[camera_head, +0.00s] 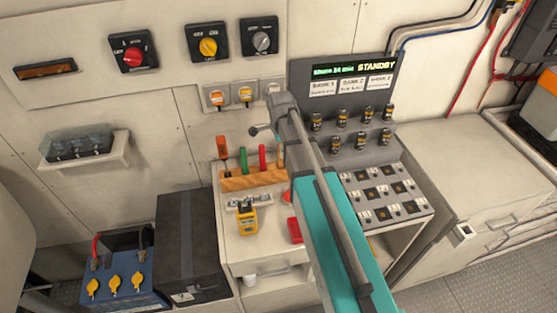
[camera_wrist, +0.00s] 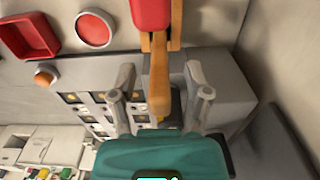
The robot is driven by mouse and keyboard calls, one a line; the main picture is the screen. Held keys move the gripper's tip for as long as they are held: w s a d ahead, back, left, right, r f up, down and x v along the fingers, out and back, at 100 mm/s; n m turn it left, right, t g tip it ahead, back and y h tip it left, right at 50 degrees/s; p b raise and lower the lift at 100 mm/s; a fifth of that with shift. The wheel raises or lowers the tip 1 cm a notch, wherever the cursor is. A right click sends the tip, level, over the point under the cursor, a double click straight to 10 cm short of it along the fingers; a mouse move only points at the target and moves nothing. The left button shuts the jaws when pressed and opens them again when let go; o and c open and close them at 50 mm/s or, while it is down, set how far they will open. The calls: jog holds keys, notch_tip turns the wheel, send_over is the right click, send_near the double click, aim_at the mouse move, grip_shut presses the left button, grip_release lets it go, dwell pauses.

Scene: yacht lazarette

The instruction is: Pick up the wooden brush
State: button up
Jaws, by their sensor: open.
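The wooden brush, as far as I can tell, is the tan wooden handle (camera_wrist: 159,88) in the middle of the wrist view, lying between the two fingers of my gripper (camera_wrist: 160,74). The fingers are apart, with a gap on each side of the handle. In the head view a tan handle (camera_head: 281,157) stands at the right end of a wooden rack (camera_head: 250,182), partly hidden by my arm. My gripper (camera_head: 262,128) is close above it there, largely covered by my arm. The brush's bristles cannot be made out.
A red-handled tool (camera_wrist: 151,14) stands close by in the rack. Green (camera_head: 243,160) and orange (camera_head: 222,148) handles stand further left. A red tray (camera_wrist: 28,36), a red round dish (camera_wrist: 94,30) and a yellow meter (camera_head: 247,217) lie on the worktop. A switch panel (camera_head: 388,195) is right.

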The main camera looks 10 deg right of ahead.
grip_shut()
jog(key=shift+r, duration=0.2)
dwell(0.4)
notch_tip(320, 180, up, 10)
jog(key=p, duration=1)
jog(key=shift+f, duration=0.2)
dwell(0.3)
